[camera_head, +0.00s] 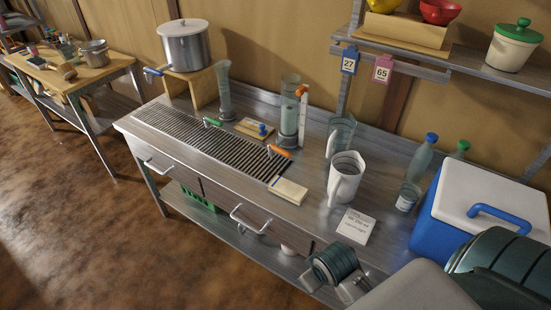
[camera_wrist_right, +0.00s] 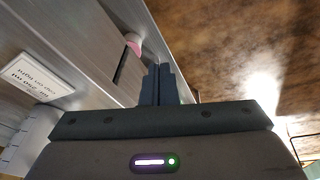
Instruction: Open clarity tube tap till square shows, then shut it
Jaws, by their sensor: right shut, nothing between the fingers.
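Two tall clear tubes stand at the back of the steel counter: a left tube (camera_head: 224,92) and a middle tube (camera_head: 289,115) with cloudy contents and a white strip beside it. I cannot tell which is the clarity tube, and no square can be made out. A green-handled tap (camera_head: 212,122) and an orange-handled tap (camera_head: 278,151) sit at the slatted drain (camera_head: 190,137). My right gripper (camera_wrist_right: 160,84) is shut and empty near the counter's front edge, apart from the taps. My left gripper is out of view.
A white jug (camera_head: 345,176), a clear jug (camera_head: 341,133) and a written card (camera_head: 356,225) stand right of the drain. A pale block (camera_head: 288,190) lies at its right end. A blue cooler (camera_head: 480,212) blocks the right. A pot (camera_head: 185,46) stands at the back left.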

